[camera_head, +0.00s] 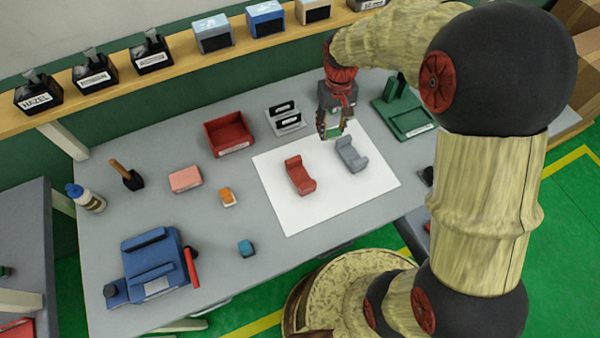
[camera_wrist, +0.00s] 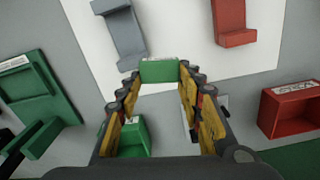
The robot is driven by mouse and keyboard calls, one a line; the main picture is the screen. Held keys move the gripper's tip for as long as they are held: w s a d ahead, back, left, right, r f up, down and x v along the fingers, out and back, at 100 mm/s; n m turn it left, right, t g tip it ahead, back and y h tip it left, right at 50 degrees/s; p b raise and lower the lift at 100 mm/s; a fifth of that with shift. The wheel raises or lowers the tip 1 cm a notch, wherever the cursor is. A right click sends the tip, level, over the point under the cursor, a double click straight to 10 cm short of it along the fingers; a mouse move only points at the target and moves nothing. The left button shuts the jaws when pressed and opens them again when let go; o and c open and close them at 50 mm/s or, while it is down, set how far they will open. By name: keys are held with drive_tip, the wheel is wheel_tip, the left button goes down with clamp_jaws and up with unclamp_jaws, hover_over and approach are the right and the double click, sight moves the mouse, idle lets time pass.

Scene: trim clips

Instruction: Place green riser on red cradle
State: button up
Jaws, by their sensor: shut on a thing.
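The red cradle (camera_head: 300,176) lies on a white sheet (camera_head: 283,212) on the table. It also shows in the wrist view at the top right (camera_wrist: 236,24), partly cut off. My gripper (camera_head: 333,134) is shut on the green riser (camera_wrist: 159,70), a small green block between the fingertips in the wrist view. The riser is held above the table over the sheet's back edge, apart from both cradles. In the head view the fingers hide most of the riser. A grey cradle (camera_head: 351,154) lies to the right of the red one, nearer my gripper.
A green fixture (camera_head: 405,119) stands at the right and a red bin (camera_head: 228,134) at the left back. A green bin-like thing (camera_wrist: 133,138) shows beneath my gripper. A blue fixture (camera_head: 150,265) stands front left.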

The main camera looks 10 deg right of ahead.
drive_tip(key=s+a+r+n+p, duration=0.15)
drive_tip(key=s+r, duration=0.25)
drive_tip(key=s, duration=0.5)
drive_tip(key=s+r+n+p, duration=0.1)
drive_tip(key=s+r+p, duration=0.15)
drive_tip(key=s, duration=0.75)
drive_tip(key=w+a+f, duration=0.1)
drive_tip(key=w+a, duration=0.1)
drive_tip(key=w+a+f+b, duration=0.1)
drive_tip(key=w+a, duration=0.1)
drive_tip(key=w+a+f+b, duration=0.1)
drive_tip(key=w+a, duration=0.1)
drive_tip(key=shift+w+f, duration=0.25)
drive_tip(key=b, duration=0.2)
hover_over(299, 173)
drive_tip(key=f, duration=0.5)
drive_tip(key=shift+s+d, duration=0.25)
drive_tip(key=shift+s, duration=0.05)
drive_tip(key=shift+w+a+f, duration=0.2)
drive_tip(key=shift+f, duration=0.2)
drive_tip(key=shift+w+a+f+b, duration=0.1)
drive_tip(key=shift+f+b, duration=0.2)
drive_tip(key=shift+f, duration=1.25)
drive_tip(key=shift+f, duration=0.15)
drive_tip(key=o, duration=0.9)
drive_tip(key=shift+o, duration=0.2)
